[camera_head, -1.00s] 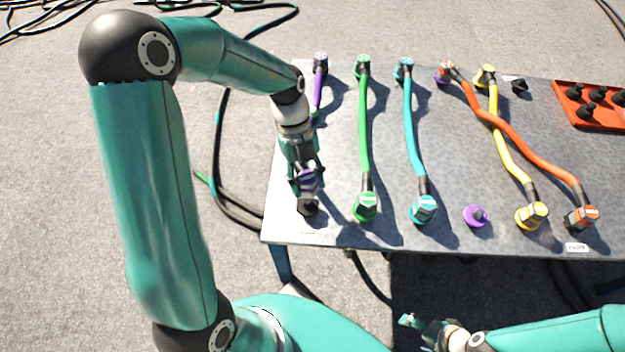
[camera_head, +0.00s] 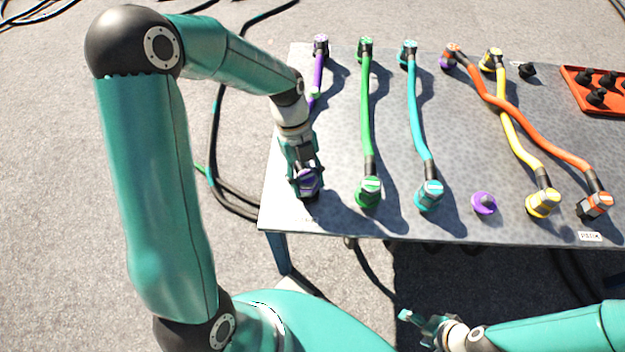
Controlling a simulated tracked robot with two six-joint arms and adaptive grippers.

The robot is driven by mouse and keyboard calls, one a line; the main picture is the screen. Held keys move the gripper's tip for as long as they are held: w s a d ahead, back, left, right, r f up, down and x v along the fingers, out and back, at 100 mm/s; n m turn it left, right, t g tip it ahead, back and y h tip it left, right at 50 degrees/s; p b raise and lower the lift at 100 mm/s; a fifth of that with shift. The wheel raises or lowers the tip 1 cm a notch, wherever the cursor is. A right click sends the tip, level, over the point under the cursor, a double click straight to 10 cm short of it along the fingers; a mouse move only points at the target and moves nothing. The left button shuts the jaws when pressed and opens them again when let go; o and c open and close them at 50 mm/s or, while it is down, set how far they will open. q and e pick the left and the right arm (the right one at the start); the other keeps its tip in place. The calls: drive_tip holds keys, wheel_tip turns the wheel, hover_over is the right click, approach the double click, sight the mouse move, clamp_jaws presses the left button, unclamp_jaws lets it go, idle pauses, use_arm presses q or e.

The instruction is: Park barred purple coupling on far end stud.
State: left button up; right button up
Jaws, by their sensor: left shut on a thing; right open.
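The purple coupling with a pale bar (camera_head: 308,185) is in my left gripper (camera_head: 306,178), at the near left of the grey table. My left gripper is shut on it, pointing down. The coupling covers most of a dark stud there; I cannot tell whether it is fully seated. The purple cable (camera_head: 318,72) runs from behind the gripper to its other coupling (camera_head: 320,44) at the far edge. A black stud (camera_head: 527,70) stands bare at the far right. My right gripper (camera_head: 420,322) is open and empty, below the table's near edge.
A bare purple socket (camera_head: 484,203) sits at the near edge. Green (camera_head: 366,115), teal (camera_head: 413,110), yellow (camera_head: 513,135) and orange (camera_head: 530,125) cables cross the table (camera_head: 335,215); orange lies over yellow. A red tray (camera_head: 590,104) with black pieces is at right. A PARK label (camera_head: 590,237) is near the orange coupling.

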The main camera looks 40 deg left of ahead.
use_arm(q)
drive_tip(key=shift+f+b, duration=0.3)
drive_tip(key=shift+f, duration=0.1)
drive_tip(key=o, duration=1.4)
drive_tip(key=shift+c, duration=0.2)
drive_tip(key=v, duration=1.2)
